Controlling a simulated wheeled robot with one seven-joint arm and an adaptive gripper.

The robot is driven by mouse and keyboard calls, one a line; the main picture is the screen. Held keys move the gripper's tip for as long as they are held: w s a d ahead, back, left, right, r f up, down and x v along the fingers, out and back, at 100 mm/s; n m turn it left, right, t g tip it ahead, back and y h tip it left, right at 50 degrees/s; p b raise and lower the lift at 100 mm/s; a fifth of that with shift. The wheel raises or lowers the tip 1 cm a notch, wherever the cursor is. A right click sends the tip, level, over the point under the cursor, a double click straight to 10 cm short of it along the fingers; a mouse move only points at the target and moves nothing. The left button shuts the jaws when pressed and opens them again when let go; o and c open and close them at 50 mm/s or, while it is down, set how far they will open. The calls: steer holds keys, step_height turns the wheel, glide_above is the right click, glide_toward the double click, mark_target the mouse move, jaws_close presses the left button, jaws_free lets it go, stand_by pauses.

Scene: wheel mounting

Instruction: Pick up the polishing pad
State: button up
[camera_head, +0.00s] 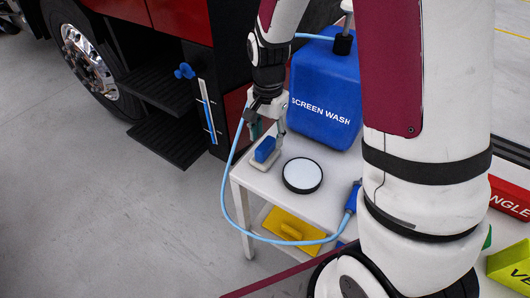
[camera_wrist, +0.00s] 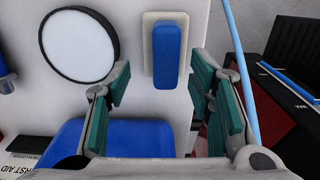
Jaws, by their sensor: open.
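The polishing pad appears to be the block with a blue top and cream base (camera_head: 265,151), lying flat on the white table near its left edge. In the wrist view the pad (camera_wrist: 167,52) is upright in the picture, just ahead of and between my fingertips. My gripper (camera_head: 266,128) is open above the pad, pointing down. In the wrist view the green-lined fingers of my gripper (camera_wrist: 161,76) stand on either side, with gaps to the pad. Contact with it cannot be seen.
A round white disc with black rim (camera_head: 302,175) lies beside the pad. A blue screen wash jug (camera_head: 325,95) stands behind. A light-blue hose (camera_head: 225,185) loops past the white table's (camera_head: 327,205) left edge. A yellow tool (camera_head: 292,231) is on the lower shelf.

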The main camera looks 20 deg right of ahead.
mark_target(266, 144)
steer(key=shift+w+a+f, duration=0.1)
steer(key=shift+w+f, duration=0.05)
steer(key=shift+f, duration=1.15)
steer(key=shift+w+a+f, duration=0.1)
steer(key=shift+f, duration=1.2)
jaws_close()
